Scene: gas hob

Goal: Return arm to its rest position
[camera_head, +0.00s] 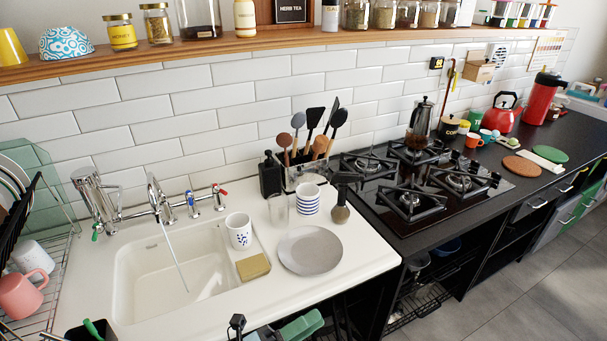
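A small dark part, which looks like the tip of my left gripper (237,323), shows at the bottom edge, in front of the white sink counter (350,265). Most of it is cut off by the frame, so I cannot tell whether its fingers are open or shut. I see nothing held in it. My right gripper is not in view. Neither arm shows clearly above the counter or the gas hob (415,190).
A grey plate (310,250), patterned mug (239,230), striped cups (307,199) and a sponge (253,267) stand by the sink (175,270). A moka pot (421,118) is at the hob's back. A dish rack (45,295) is at left. Green items (302,325) sit below the counter edge.

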